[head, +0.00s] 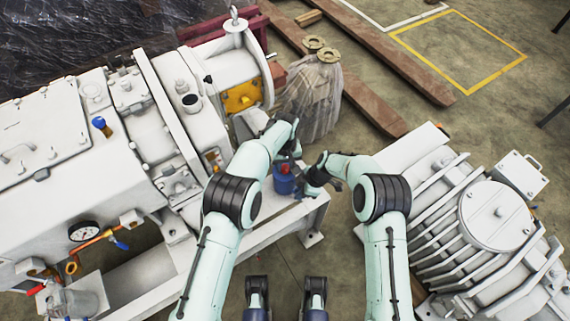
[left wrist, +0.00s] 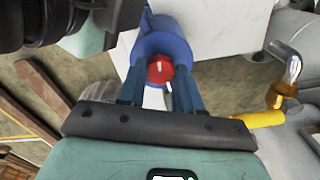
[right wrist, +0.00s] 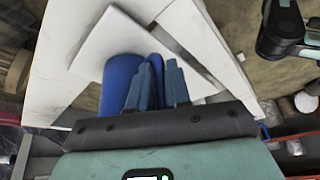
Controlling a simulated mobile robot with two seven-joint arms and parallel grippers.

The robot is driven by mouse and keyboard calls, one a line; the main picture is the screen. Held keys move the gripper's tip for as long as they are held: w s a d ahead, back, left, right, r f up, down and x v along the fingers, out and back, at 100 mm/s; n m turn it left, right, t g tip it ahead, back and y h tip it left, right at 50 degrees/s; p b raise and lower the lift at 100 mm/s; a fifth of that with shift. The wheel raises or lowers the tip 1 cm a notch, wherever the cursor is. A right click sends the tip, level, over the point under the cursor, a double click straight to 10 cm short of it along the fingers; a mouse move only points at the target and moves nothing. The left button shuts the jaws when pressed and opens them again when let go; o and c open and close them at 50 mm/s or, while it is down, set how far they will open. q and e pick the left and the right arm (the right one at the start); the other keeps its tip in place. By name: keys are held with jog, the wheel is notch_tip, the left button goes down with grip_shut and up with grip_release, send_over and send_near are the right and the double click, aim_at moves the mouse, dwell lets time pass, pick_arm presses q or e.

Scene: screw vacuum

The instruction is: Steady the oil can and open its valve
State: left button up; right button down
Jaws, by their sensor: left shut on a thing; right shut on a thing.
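The blue oil can (head: 284,183) stands on the white ledge of the large machine in the head view. Its red valve (left wrist: 159,69) is on top, in the middle of the left wrist view. My left gripper (head: 293,158) reaches down from above. Its fingers (left wrist: 158,88) lie on either side of the red valve, shut on it. My right gripper (head: 308,182) comes from the right side of the can. In the right wrist view its fingers (right wrist: 159,82) are shut on a blue part of the can (right wrist: 119,80); the exact contact is partly hidden.
The large white machine (head: 140,115) fills the left, with a yellow-handled tap (left wrist: 265,117) close to the left gripper. A plastic-wrapped part (head: 312,100) stands behind the can. A grey ribbed motor (head: 480,230) stands at right.

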aim_at(285, 167)
pick_arm(q)
jog(key=n, duration=0.4)
jog(key=shift+d+n, duration=0.1)
jog(key=shift+n, duration=0.3)
pick_arm(e)
jog(key=shift+a, duration=0.1)
dwell(0.3)
pick_arm(q)
jog(key=o, duration=1)
jog(key=shift+o, duration=0.2)
jog(key=shift+r, duration=0.1)
notch_tip(285, 167, up, 12)
